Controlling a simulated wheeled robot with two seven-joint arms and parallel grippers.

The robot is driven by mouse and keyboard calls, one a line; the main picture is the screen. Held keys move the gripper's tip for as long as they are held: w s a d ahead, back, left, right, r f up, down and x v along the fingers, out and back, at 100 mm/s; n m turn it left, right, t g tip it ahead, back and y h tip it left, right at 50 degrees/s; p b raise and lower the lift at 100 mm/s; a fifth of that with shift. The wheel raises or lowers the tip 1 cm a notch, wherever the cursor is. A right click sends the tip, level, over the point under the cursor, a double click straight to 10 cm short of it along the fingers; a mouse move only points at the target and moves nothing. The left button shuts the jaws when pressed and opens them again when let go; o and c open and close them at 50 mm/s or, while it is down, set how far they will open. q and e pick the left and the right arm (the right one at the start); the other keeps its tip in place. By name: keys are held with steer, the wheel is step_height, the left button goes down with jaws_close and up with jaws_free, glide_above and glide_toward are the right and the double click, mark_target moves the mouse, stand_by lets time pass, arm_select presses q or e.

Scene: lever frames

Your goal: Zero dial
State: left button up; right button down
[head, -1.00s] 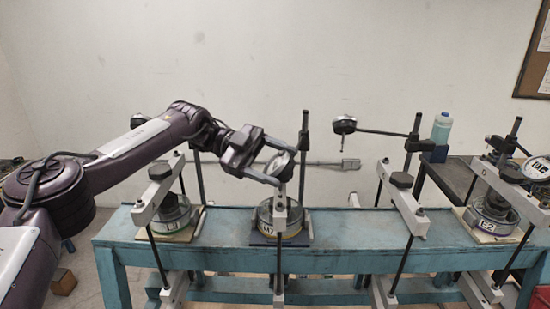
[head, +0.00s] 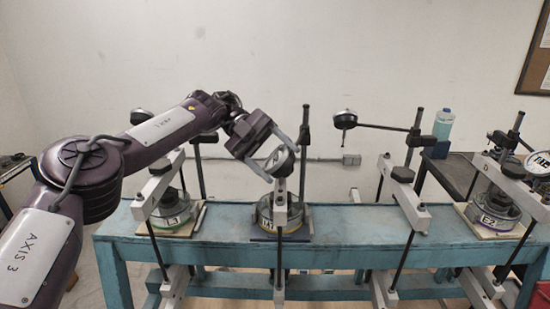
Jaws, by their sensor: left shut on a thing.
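A round dial gauge (head: 280,160) with a pale face and dark rim stands over the middle station of the blue bench. My left gripper (head: 284,163) reaches it from the upper left and is shut on it, one finger on each side of the rim. The needle and markings are too small to read. Below the dial is a light grey lever bar (head: 281,211), seen end on, in front of a round glass-sided cell (head: 264,214) with a label. My right gripper is not in view.
The blue bench (head: 340,236) carries similar lever frames at left and right. A dark post (head: 305,150) rises close to the gripper. A bottle (head: 443,124) stands farther back.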

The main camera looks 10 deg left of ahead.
arm_select(q)
steer(key=o, duration=1)
steer(key=shift+r, duration=0.15)
